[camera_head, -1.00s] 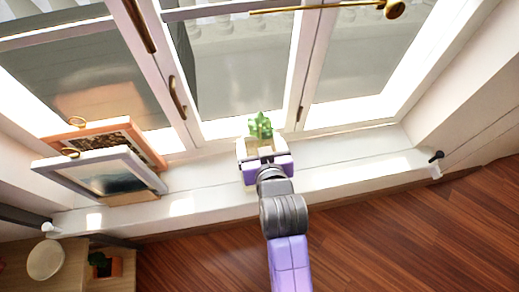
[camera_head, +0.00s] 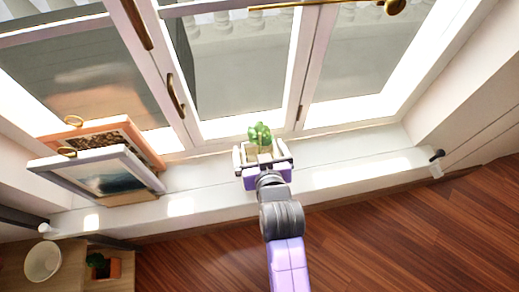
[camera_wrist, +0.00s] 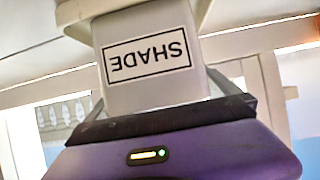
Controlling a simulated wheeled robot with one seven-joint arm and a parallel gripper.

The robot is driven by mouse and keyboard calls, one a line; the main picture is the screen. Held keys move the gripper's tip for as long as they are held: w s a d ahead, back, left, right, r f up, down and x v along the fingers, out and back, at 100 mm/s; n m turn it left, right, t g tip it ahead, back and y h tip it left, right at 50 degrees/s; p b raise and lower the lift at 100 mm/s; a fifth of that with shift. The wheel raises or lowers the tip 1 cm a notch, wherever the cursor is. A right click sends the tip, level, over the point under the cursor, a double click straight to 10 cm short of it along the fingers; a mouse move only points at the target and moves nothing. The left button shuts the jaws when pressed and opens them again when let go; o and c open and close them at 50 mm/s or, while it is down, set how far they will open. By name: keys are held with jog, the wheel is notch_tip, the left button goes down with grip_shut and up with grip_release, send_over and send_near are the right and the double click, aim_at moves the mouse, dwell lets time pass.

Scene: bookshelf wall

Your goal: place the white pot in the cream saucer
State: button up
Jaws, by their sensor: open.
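The white pot (camera_wrist: 150,75) fills the middle of the wrist view, marked SHADE in black letters that appear upside down. A green plant (camera_head: 260,134) grows from it in the head view. A wider cream rim (camera_wrist: 75,12), apparently the saucer, shows at the pot's base in the wrist view, with the pot seeming to stand in it. Whether the pot sits fully flat is hidden. My gripper (camera_head: 263,165) is open at the window sill, its fingers spread on either side of the pot. In the head view the saucer is not clearly distinguishable.
The white sill (camera_head: 350,165) is clear to the right. Two leaning picture frames (camera_head: 95,180) stand to the left. A cream round dish (camera_head: 42,262) and a small plant in an orange pot (camera_head: 103,266) are at lower left. Windows rise close behind the sill.

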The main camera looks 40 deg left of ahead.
jog(key=shift+r, duration=0.25)
jog(key=p+v, duration=0.1)
jog(key=v, duration=1.1)
jog(key=shift+f+p, duration=0.15)
jog(key=shift+p, duration=0.2)
jog(key=shift+s, duration=0.1)
jog(key=s+d+f+m+t+h, duration=0.1)
jog(key=s+d+m+t+h, duration=0.15)
jog(key=d, duration=0.75)
jog(key=s+d+f+m+t+h, duration=0.1)
jog(key=s+d+m+t, duration=0.15)
jog(key=d, duration=0.65)
jog(key=s+d+r+m+t+h, duration=0.1)
jog(key=s+d+r+m+h, duration=0.1)
jog(key=s+d+r, duration=0.3)
jog(key=s+d+r+m+t+h, duration=0.1)
jog(key=s+d+r+m+h, duration=0.2)
jog(key=s+d, duration=0.4)
jog(key=d+r+h, duration=0.1)
jog(key=d+r, duration=0.1)
jog(key=d, duration=0.1)
jog(key=shift+s+d, duration=0.3)
